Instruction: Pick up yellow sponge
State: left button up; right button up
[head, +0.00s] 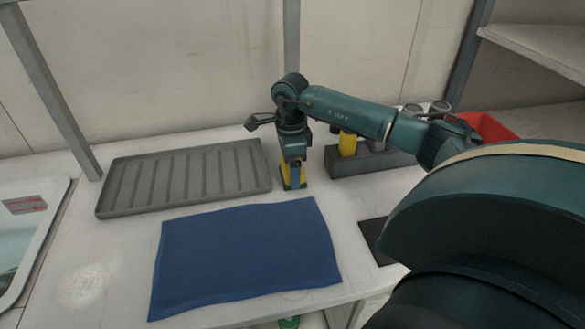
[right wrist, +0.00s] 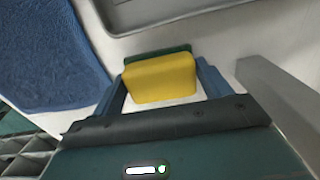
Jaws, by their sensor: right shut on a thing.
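The yellow sponge (head: 286,177) with a green layer stands on the white counter, between the grey ribbed tray and the grey holder. My right gripper (head: 293,178) points down at it from above, and its fingers hide part of the sponge. In the right wrist view the sponge (right wrist: 160,79) sits between the two blue fingers of my right gripper (right wrist: 163,85), which is shut on it. The green layer shows along the sponge's far edge. I cannot tell whether the sponge touches the counter. My left gripper is not in view.
A blue cloth (head: 245,256) lies flat in front of the sponge. The grey ribbed tray (head: 110,191) is to the left, a sink (head: 48,215) at far left. The grey holder (head: 375,160) with a yellow item (head: 347,144) stands to the right, near a red bin (head: 490,127).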

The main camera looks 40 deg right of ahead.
jog(key=shift+c, duration=0.9)
jog(key=shift+r, duration=0.1)
notch_tip(320, 180, up, 10)
jog(key=shift+f, duration=0.1)
